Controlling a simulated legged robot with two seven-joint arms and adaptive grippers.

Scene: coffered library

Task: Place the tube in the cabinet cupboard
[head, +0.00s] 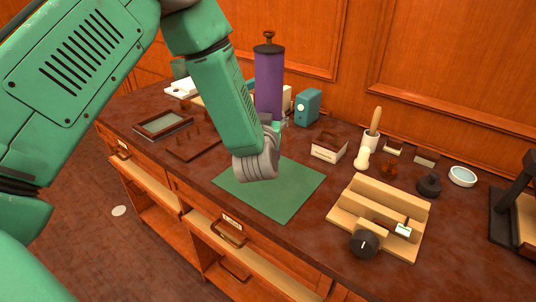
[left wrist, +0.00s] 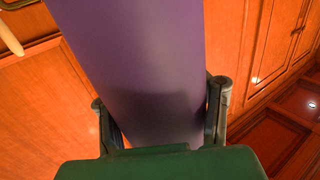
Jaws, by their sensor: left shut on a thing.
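The purple tube (head: 268,85), with a dark cap and knob on top, stands roughly upright above the worktop in the head view. My left gripper (head: 277,126) is shut on its lower part; my own wrist hides some of the grip. In the left wrist view the tube (left wrist: 135,60) fills the middle, between the two fingers of my left gripper (left wrist: 162,115). The wooden cabinet (head: 185,205) under the worktop has a row of drawers with handles, and open spaces below them. I cannot tell which space is the cupboard. My right gripper is not in view.
A green mat (head: 290,190) lies bare below the tube. A wooden jig (head: 385,210) with a black knob stands to its right. Small boxes, a teal case (head: 308,107), a white bowl (head: 462,176) and frames (head: 163,124) crowd the worktop. A panelled wall rises behind.

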